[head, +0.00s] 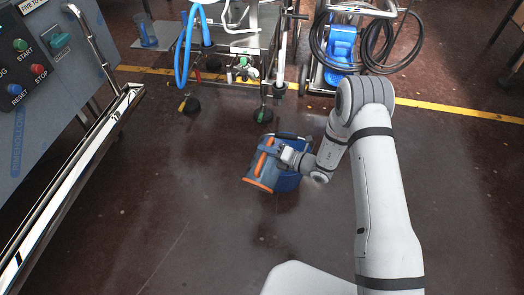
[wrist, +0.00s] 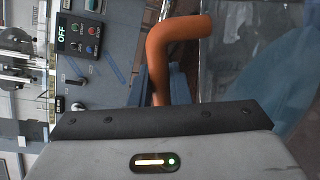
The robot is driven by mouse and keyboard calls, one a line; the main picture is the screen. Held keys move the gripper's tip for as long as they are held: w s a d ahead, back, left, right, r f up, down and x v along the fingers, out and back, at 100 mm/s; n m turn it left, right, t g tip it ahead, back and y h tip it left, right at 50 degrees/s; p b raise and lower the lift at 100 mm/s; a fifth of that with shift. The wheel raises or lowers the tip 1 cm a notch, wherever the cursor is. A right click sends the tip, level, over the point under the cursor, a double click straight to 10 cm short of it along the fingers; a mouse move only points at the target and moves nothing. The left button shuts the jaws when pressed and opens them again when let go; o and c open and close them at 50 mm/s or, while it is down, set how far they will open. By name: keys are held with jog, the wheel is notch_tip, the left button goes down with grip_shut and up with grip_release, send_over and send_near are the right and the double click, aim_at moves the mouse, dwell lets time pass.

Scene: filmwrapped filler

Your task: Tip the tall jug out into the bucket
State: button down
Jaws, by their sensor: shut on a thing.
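The tall jug (head: 268,172) is grey-blue with an orange handle and an orange band at its lower left end. It leans in front of the blue bucket (head: 290,183) in the head view and hides part of it. My gripper (head: 287,155) is shut on the jug's handle from the right, above the bucket's near side. In the wrist view the orange handle (wrist: 165,55) rises from between the jaws, with the jug's greyish see-through side (wrist: 235,50) to its right. I cannot see inside the jug or the bucket.
A grey control panel (head: 60,60) with a metal rail stands at the left. A wheeled frame with blue hose (head: 185,60) and a blue hose machine (head: 340,45) stand behind the bucket. The dark floor (head: 150,200) left and in front is clear.

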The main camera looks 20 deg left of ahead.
aim_at(272, 138)
jog(key=shift+w+r+m+g+p, duration=0.15)
jog(key=shift+w+r+m+p, duration=0.55)
jog(key=shift+w, duration=0.3)
jog(key=shift+w+r+m+g+p, duration=0.15)
jog(key=shift+w+r+m+p, duration=0.3)
jog(key=shift+w+r+m, duration=0.65)
jog(key=shift+w, duration=0.7)
jog(key=shift+w+d+r+m+g+p, duration=0.1)
jog(key=shift+w+r+m+g+p, duration=0.1)
jog(key=shift+w+m, duration=0.15)
jog(key=shift+w+r+m+g+p, duration=0.15)
jog(key=shift+w+m, duration=0.1)
jog(key=shift+w, duration=0.15)
dwell(0.9)
